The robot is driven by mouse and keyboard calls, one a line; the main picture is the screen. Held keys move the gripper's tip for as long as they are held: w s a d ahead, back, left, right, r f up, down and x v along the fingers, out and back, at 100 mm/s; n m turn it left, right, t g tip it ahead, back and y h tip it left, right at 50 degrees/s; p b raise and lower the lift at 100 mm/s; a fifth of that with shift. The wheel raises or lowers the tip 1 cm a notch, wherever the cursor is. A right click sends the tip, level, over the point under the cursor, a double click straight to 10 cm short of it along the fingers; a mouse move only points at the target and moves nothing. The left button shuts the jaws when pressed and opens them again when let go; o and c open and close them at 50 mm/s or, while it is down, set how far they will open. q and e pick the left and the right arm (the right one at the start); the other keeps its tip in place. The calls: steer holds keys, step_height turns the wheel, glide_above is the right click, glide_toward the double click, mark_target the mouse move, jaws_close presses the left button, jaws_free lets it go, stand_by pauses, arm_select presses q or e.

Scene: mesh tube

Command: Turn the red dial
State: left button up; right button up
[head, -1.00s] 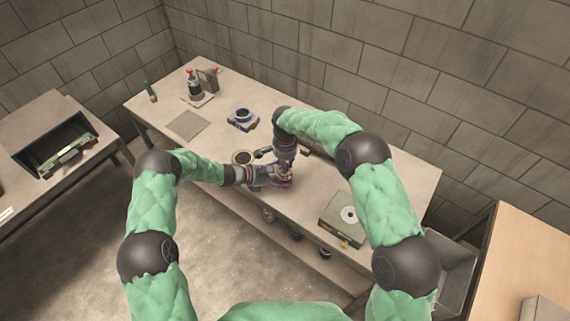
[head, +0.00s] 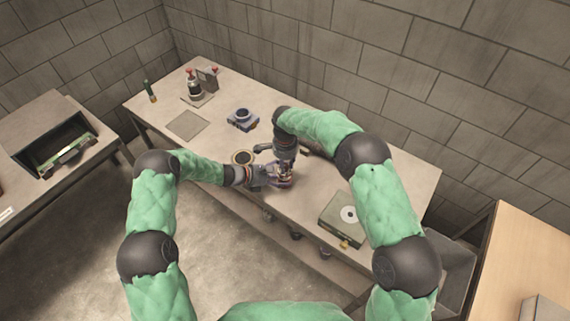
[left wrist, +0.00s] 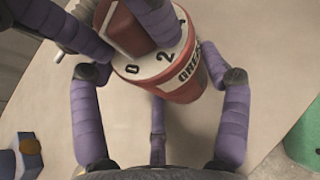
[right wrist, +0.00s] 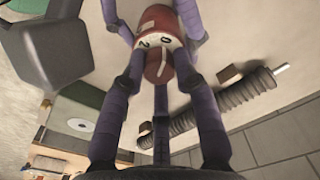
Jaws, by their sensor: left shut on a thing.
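A red canister (left wrist: 183,85) with a white label and a white numbered top stands between the fingers of my left gripper (left wrist: 155,70). That gripper is shut on its body. A red dial (right wrist: 158,66) sits on the top, beside the digits 2 and 0; it shows partly in the left wrist view (left wrist: 122,35). My right gripper (right wrist: 159,70) comes from above with fingers on both sides of the dial. Whether they press on it is unclear. In the head view both grippers meet at the bench's middle and mostly hide the canister.
A ribbed dark tube (right wrist: 245,88) lies near the canister by the wall. The bench's back left has a bare plate (head: 188,124).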

mark_target(286, 165)
arm_select(q)
steer(key=shift+s, duration=0.1)
arm_select(e)
steer(key=o, duration=0.3)
steer(key=shift+w+d, duration=0.1)
steer(key=shift+w, duration=0.1)
steer(key=shift+s, duration=0.1)
steer(key=shift+s+r, duration=0.1)
steer(key=shift+r, duration=4)
arm_select(q)
steer(key=o, duration=1.3)
steer(key=shift+c, duration=0.2)
steer(key=shift+a, duration=0.1)
